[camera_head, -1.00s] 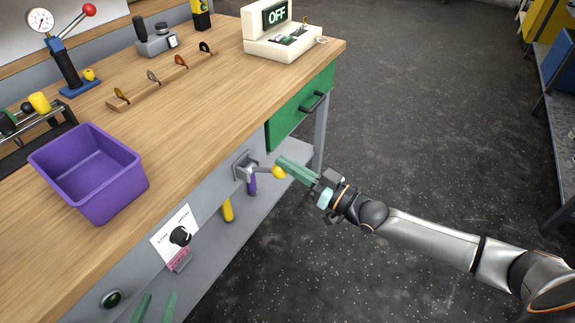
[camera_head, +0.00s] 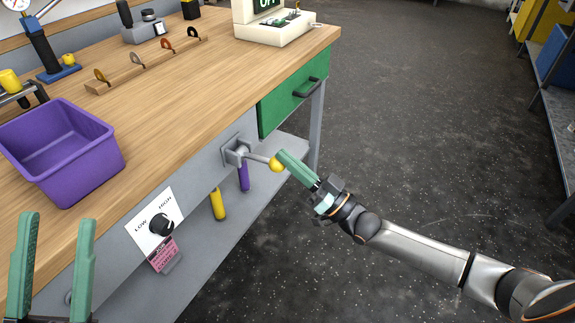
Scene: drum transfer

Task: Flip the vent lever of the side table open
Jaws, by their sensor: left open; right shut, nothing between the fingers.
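The vent lever (camera_head: 257,160) sticks out from a grey bracket (camera_head: 236,152) on the table's front face, pointing right with a yellow ball knob (camera_head: 276,164) at its end. My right gripper (camera_head: 284,157) is shut and empty, its green fingertips right at the knob; they look to be touching it, but I cannot be sure. My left gripper (camera_head: 54,225) is at the lower left, its two green fingers upright and apart, with nothing between them, in front of the table edge.
A green drawer (camera_head: 290,103) with a black handle is right of the lever. A LOW/HIGH dial (camera_head: 161,225) with a pink tag is to its left. A purple bin (camera_head: 62,150) stands on the wooden tabletop (camera_head: 185,105). Open floor lies to the right.

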